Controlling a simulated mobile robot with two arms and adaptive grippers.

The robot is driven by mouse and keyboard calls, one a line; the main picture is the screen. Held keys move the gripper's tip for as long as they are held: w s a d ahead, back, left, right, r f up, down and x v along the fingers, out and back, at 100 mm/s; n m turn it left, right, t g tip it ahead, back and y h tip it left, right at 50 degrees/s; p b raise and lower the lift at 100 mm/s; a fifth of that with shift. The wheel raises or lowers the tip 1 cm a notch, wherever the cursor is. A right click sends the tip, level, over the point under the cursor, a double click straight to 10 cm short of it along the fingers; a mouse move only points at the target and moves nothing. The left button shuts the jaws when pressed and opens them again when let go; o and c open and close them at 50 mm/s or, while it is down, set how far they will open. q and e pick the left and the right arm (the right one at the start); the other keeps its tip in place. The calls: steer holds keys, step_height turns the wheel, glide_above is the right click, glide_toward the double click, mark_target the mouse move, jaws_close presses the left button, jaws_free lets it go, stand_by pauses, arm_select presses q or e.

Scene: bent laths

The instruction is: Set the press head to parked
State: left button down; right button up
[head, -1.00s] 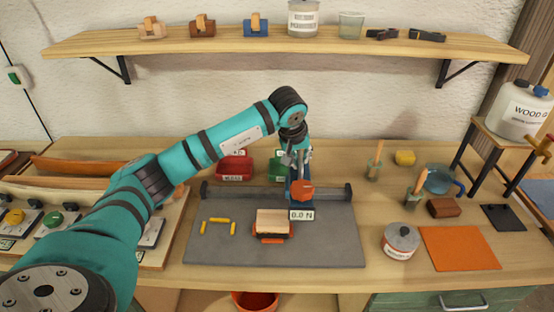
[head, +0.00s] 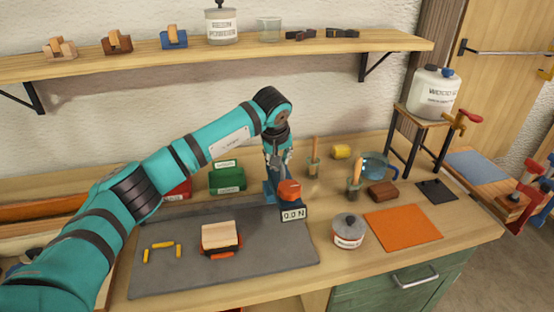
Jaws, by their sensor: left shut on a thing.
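The press head (head: 289,190) is an orange-red rounded part on a blue press body (head: 270,193) at the back right of a dark grey bed (head: 180,272). A display (head: 293,214) below it reads 0.0 N. My left gripper (head: 278,165) points down at the press, just above and behind the orange part. It is shut on a part of the press head; its fingertips and the exact grip are partly hidden. A pale wooden block (head: 219,233) sits in a black and orange holder on the bed, apart from the press. My right gripper is not in view.
Several yellow pieces (head: 163,245) lie on the bed's left. A green bin (head: 227,180) stands behind it. To the right are a lidded pot (head: 349,232), an orange mat (head: 402,227) and a brown block (head: 382,192). A shelf (head: 220,56) spans the back wall.

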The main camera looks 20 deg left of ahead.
arm_select(q)
steer(key=c, duration=1.3)
jaws_free()
steer(key=shift+w+d, duration=0.15)
steer(key=shift+d, duration=0.15)
steer(key=shift+c, duration=0.2)
steer(key=shift+a+r, duration=0.1)
steer(key=shift+r, duration=0.1)
steer(key=v, duration=1.1)
steer(key=shift+s+r, duration=0.25)
steer(key=shift+r, duration=0.05)
